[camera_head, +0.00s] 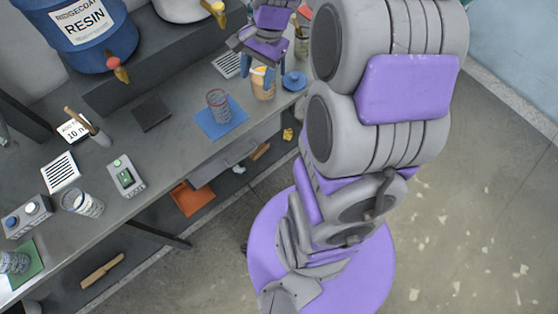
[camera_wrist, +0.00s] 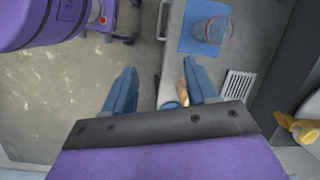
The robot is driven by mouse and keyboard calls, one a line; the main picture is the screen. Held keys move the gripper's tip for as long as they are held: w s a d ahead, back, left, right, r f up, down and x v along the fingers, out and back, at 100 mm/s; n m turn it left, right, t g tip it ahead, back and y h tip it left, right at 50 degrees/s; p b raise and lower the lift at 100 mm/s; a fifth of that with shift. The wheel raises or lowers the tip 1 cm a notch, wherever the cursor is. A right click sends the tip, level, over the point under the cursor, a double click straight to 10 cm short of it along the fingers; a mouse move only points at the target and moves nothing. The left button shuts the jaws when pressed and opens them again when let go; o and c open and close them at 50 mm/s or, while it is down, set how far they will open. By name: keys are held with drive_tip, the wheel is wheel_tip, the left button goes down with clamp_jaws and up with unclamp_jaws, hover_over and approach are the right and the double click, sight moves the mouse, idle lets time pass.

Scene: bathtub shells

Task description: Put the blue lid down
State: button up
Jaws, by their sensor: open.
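The blue lid (camera_head: 295,80) lies on the grey workbench (camera_head: 205,175) near its right end, just right of a cup with orange contents (camera_head: 263,84). My gripper (camera_head: 257,77) is above the bench by that cup, with its blue fingers apart and nothing held between them. In the wrist view my gripper (camera_wrist: 159,66) is open. A small part of the blue lid (camera_wrist: 172,105) shows beside its right finger, and the rest is hidden behind the gripper. The orange cup is mostly hidden behind that finger.
A clear cup (camera_head: 218,105) stands on a blue mat (camera_head: 236,118). A blue resin drum (camera_head: 85,35) sits on the raised shelf behind. A vent grille (camera_head: 227,64) is near the gripper. An orange bin (camera_head: 192,197) is below the bench. The floor at right is open.

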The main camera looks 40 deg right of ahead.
drive_tip(key=s+a+n+h, duration=0.1)
drive_tip(key=s+a+n, duration=0.2)
drive_tip(key=s, duration=0.4)
drive_tip(key=s+a+r+n+g+h, duration=0.1)
drive_tip(key=s+a+n, duration=0.2)
drive_tip(key=s+n, duration=0.2)
drive_tip(key=s+a+r+n+h, duration=0.1)
drive_tip(key=s+a+n, duration=0.2)
drive_tip(key=s, duration=0.8)
drive_tip(key=shift+s+a+r+n+g, duration=0.2)
drive_tip(key=shift+a+n+g, duration=0.2)
drive_tip(key=shift+n, duration=0.7)
drive_tip(key=shift+d, duration=0.1)
